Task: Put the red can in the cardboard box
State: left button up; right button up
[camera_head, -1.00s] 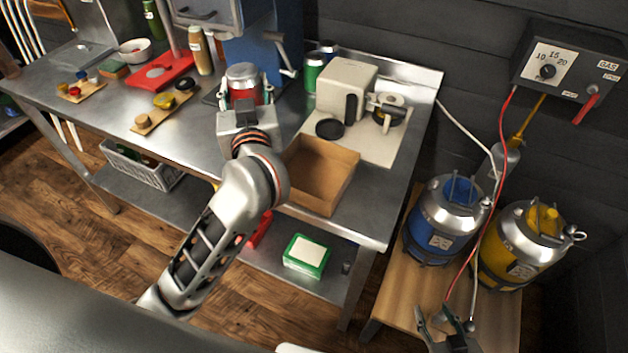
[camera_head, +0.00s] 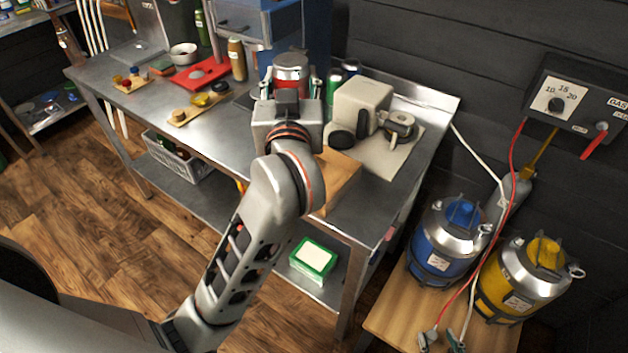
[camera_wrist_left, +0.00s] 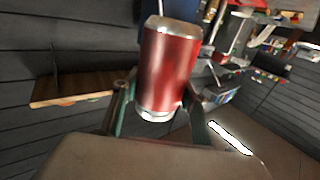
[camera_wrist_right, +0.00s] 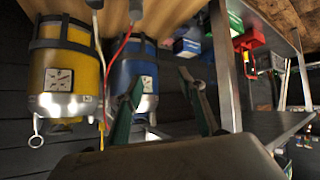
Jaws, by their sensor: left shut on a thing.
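The red can (camera_head: 291,72) with a silver top is held upright in my left gripper (camera_head: 289,86), over the metal table. In the left wrist view the red can (camera_wrist_left: 170,68) stands between the two fingers (camera_wrist_left: 158,108), which are shut on it. The open cardboard box (camera_head: 342,188) is on the table's front right part, to the right of and nearer than the can. My left forearm and wrist hide much of it.
A cream machine (camera_head: 362,107) and black disc (camera_head: 341,140) sit behind the box. A green can (camera_head: 333,82) stands near the blue machine. Blue (camera_head: 450,240) and yellow (camera_head: 525,275) gas cylinders stand on a wooden bench right of the table.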

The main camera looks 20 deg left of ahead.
pick_arm(q)
notch_tip(320, 180, down, 7)
jog(key=shift+f+b, duration=0.2)
jog(key=shift+b, duration=0.3)
notch_tip(320, 180, down, 12)
jog(key=b, duration=0.4)
jog(key=shift+f, duration=0.2)
pick_arm(e)
jog(key=shift+w+a+f+y, duration=0.2)
jog(key=shift+w+a+f, duration=0.05)
jog(key=shift+a+f, duration=0.35)
jog(key=shift+w+a+f+y, duration=0.2)
jog(key=shift+a+f, duration=0.3)
jog(key=shift+a, duration=0.05)
pick_arm(q)
jog(key=shift+f, duration=0.1)
jog(key=o, duration=1.2)
jog(key=shift+f, duration=0.1)
jog(key=shift+o, duration=0.9)
pick_arm(e)
jog(key=shift+w+a+r+t, duration=0.1)
jog(key=shift+w+r+t, duration=0.15)
jog(key=shift+r, duration=0.2)
